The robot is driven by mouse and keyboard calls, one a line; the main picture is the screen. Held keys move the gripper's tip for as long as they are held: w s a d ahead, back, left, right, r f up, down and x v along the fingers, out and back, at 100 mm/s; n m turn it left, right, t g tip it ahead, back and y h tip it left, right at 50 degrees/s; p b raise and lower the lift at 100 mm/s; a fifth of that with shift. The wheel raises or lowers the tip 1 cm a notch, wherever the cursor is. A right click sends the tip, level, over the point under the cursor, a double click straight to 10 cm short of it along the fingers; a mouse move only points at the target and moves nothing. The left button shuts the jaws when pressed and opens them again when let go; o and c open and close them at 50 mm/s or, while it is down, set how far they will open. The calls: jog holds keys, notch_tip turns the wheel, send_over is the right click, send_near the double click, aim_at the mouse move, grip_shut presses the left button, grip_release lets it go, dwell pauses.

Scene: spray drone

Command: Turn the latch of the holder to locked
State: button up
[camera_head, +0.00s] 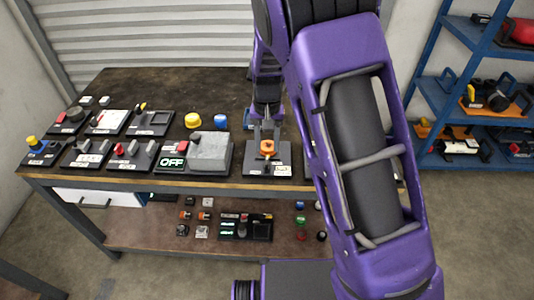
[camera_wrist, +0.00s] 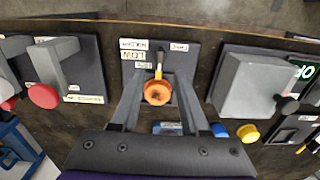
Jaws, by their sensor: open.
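A dark panel (camera_head: 282,163) on the workbench carries an orange round part (camera_head: 267,146) with a short pin or lever beside it. In the wrist view the orange part (camera_wrist: 157,92) sits between my fingers, and the lever (camera_wrist: 159,62) points toward the small white labels (camera_wrist: 133,67). One label seems to read LOW; the others are too small to read surely. I cannot tell for certain whether this is the holder's latch or its position. My gripper (camera_wrist: 157,80) is open, its fingers on either side of the orange part. Contact cannot be made out. It also shows in the head view (camera_head: 267,128).
A grey block on a panel (camera_head: 209,150) with a lit OFF display stands to the left. A grey lever with a red knob (camera_wrist: 43,95) is on the neighbouring panel in the wrist view. Blue (camera_head: 220,121) and yellow (camera_head: 193,119) caps stand behind. My arm hides the bench's right side.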

aim_at(267, 160)
notch_tip(267, 160, up, 11)
jog(key=shift+p, duration=0.4)
jog(key=shift+r, duration=0.1)
